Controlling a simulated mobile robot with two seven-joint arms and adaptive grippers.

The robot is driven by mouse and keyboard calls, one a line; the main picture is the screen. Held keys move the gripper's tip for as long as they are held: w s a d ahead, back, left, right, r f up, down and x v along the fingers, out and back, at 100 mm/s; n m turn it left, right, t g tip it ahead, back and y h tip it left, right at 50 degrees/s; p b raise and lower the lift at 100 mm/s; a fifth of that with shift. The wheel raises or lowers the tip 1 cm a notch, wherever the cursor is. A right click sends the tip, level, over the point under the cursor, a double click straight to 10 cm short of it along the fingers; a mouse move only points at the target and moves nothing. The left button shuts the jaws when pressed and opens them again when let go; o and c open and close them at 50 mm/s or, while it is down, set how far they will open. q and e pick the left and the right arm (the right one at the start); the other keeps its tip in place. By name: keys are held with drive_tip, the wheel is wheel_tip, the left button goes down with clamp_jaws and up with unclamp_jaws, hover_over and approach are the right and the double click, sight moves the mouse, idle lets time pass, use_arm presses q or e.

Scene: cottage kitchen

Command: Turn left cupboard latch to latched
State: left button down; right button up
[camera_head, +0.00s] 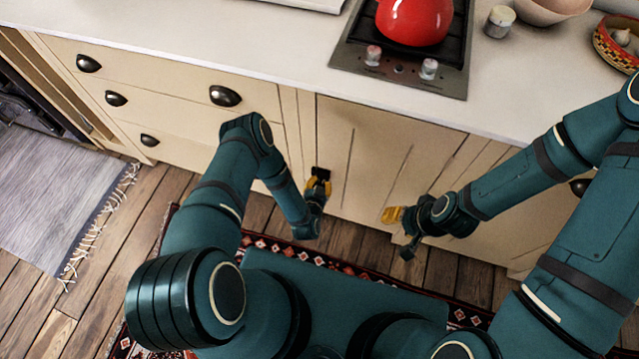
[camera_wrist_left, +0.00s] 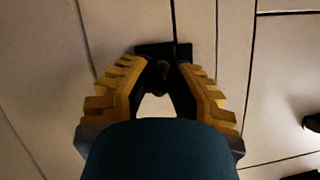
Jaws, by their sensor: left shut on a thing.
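The left cupboard latch is a small dark fitting (camera_head: 322,172) on the pale cupboard front, mostly covered by my left gripper (camera_head: 318,184). In the left wrist view its dark plate (camera_wrist_left: 162,48) shows just beyond the fingertips, with a small brownish knob between them. My left gripper (camera_wrist_left: 164,74) has its yellow-padded fingers closed in on that knob from both sides. The latch's turned position is hard to tell. My right gripper (camera_head: 392,215) hangs in front of the cupboard to the right, apart from the latch; its finger opening is unclear.
Pale cupboard doors (camera_head: 375,150) stand below a white worktop (camera_head: 270,45). Drawers with dark cup handles (camera_head: 225,96) are to the left. A hob (camera_head: 400,75) with a red kettle (camera_head: 414,20) sits above. A patterned rug (camera_head: 265,245) lies on the wooden floor.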

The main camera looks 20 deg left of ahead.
use_arm(q)
drive_tip(key=shift+w+n+h, duration=0.15)
drive_tip(key=shift+n+h, duration=0.55)
drive_tip(key=shift+n, duration=0.3)
drive_tip(key=c, duration=0.9)
unclamp_jaws()
drive_tip(key=v, duration=0.7)
drive_tip(key=shift+s+r, duration=0.15)
drive_tip(key=shift+s, duration=0.1)
drive_tip(key=shift+a, duration=0.1)
